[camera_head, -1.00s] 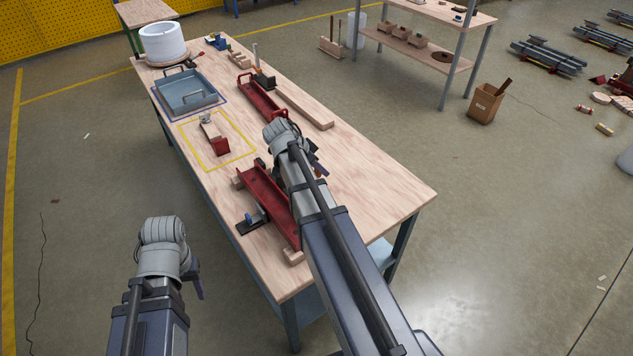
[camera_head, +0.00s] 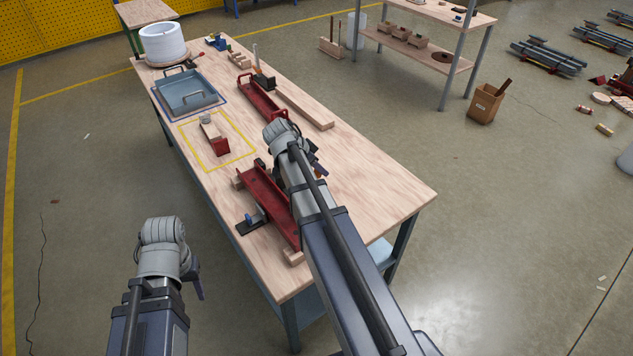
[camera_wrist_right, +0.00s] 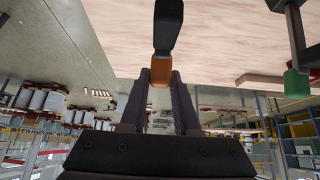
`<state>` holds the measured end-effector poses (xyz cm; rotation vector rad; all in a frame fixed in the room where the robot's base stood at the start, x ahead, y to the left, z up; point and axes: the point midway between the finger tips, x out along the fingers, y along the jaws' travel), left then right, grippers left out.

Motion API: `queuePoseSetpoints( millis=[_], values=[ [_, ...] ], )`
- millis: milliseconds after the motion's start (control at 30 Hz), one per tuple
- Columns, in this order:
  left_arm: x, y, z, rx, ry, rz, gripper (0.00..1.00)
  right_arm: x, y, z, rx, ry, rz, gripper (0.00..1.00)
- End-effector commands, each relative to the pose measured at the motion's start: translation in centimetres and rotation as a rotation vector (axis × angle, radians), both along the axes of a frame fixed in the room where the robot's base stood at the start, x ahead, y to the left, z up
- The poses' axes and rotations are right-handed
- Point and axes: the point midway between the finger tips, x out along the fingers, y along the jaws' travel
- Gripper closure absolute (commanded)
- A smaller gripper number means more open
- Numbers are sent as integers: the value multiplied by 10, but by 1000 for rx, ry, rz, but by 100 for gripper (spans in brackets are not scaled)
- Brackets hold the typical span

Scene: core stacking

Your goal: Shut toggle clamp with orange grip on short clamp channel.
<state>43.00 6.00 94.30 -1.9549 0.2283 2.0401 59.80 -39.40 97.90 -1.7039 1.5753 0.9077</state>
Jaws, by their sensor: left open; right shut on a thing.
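In the right wrist view, my right gripper (camera_wrist_right: 160,80) is shut on the orange grip (camera_wrist_right: 160,76) of a toggle clamp. The clamp's dark handle (camera_wrist_right: 168,28) runs from the grip to the top of the picture. In the head view, my right gripper (camera_head: 319,170) is above the table beside the near red channel (camera_head: 264,190), and the orange grip is hidden there. I cannot tell whether the clamp arm is down. My left gripper (camera_head: 198,283) is open and empty, left of the table and away from the channels.
A clamp with a blue grip (camera_head: 251,219) stands by the near channel. A green grip (camera_wrist_right: 296,82) shows in the right wrist view. A second red channel (camera_head: 258,98), a blue-grey tray (camera_head: 187,103) and a wooden bar (camera_head: 305,109) lie farther back. The table's right end is clear.

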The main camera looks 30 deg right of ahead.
Motion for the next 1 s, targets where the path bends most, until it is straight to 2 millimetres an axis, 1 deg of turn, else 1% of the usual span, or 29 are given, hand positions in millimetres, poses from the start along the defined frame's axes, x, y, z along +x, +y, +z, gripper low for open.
queuePoseSetpoints(
  millis=[567,1000],
  values=[
    [0,0,1,0,0,0,49,0,3,0,1,0,0,100],
    [0,0,6,0,0,0,49,-3,30,5,4,1,2,100]
  ],
)
